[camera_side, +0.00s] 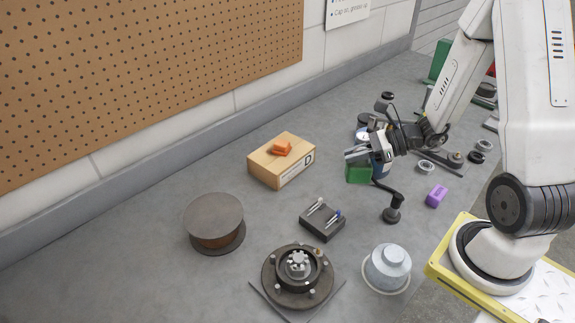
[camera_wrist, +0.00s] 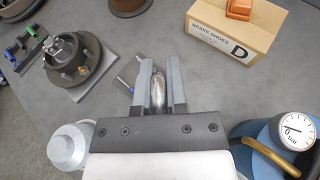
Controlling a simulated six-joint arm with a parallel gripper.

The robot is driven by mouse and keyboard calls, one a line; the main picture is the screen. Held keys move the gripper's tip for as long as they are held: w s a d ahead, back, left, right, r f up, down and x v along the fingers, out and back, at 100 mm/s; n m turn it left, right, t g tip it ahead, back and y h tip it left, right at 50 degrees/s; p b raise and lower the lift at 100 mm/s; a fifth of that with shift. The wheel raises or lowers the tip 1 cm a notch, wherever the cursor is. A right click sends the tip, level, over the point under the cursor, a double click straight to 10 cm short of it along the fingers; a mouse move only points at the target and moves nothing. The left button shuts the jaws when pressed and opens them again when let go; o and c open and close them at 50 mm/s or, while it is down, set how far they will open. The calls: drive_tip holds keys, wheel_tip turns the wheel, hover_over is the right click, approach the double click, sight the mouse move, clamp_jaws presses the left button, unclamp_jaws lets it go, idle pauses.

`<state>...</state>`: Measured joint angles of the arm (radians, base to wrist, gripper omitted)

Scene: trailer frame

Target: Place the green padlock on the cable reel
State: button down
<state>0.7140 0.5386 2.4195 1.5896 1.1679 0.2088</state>
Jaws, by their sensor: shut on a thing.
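The green padlock (camera_side: 360,173) hangs below my gripper (camera_side: 357,156) in the side view, above the bench. My gripper (camera_wrist: 158,80) is shut on it; in the wrist view a silver curved piece, seemingly its shackle (camera_wrist: 158,92), shows between the fingers. The green body is hidden there. The cable reel (camera_side: 213,213) stands upright at the left of the side view, with a flat dark round top and a brown core. Its top is bare. Part of the reel (camera_wrist: 127,8) shows at the top edge of the wrist view. My gripper is well to its right.
A cardboard brake-shoes box (camera_side: 282,165) with an orange padlock-like thing (camera_side: 282,148) on top stands between gripper and reel. A black block with small tools (camera_side: 322,221), a wheel hub (camera_side: 297,272) and a grey-white lidded pot (camera_side: 387,268) stand nearer. A purple block (camera_side: 436,196) lies right.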

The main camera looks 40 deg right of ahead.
drive_tip(key=shift+w+a+r+n, duration=0.3)
drive_tip(key=shift+w+a, duration=0.1)
drive_tip(key=shift+a, duration=0.1)
drive_tip(key=w+a+r+n+g+y, duration=0.1)
drive_tip(key=a+r+n+g, duration=0.3)
drive_tip(key=a, duration=0.8)
drive_tip(key=w+a+r+n+g+y, duration=0.2)
drive_tip(key=a+r+n+g+y, duration=0.1)
drive_tip(key=a, duration=0.9)
wheel_tip(320, 180, up, 3)
drive_tip(key=n+g, duration=0.1)
drive_tip(key=g, duration=0.1)
drive_tip(key=shift+a+n+g, duration=0.25)
drive_tip(key=shift+n+g, duration=0.05)
drive_tip(key=shift+n, duration=0.1)
drive_tip(key=shift+w+f, duration=0.1)
drive_tip(key=w+a+f, duration=0.4)
drive_tip(key=w+f, duration=0.5)
drive_tip(key=w, duration=0.3)
drive_tip(key=shift+w+a+f, duration=0.15)
drive_tip(key=shift+w+a, duration=0.15)
drive_tip(key=shift+a, duration=0.1)
drive_tip(key=shift+f, duration=0.15)
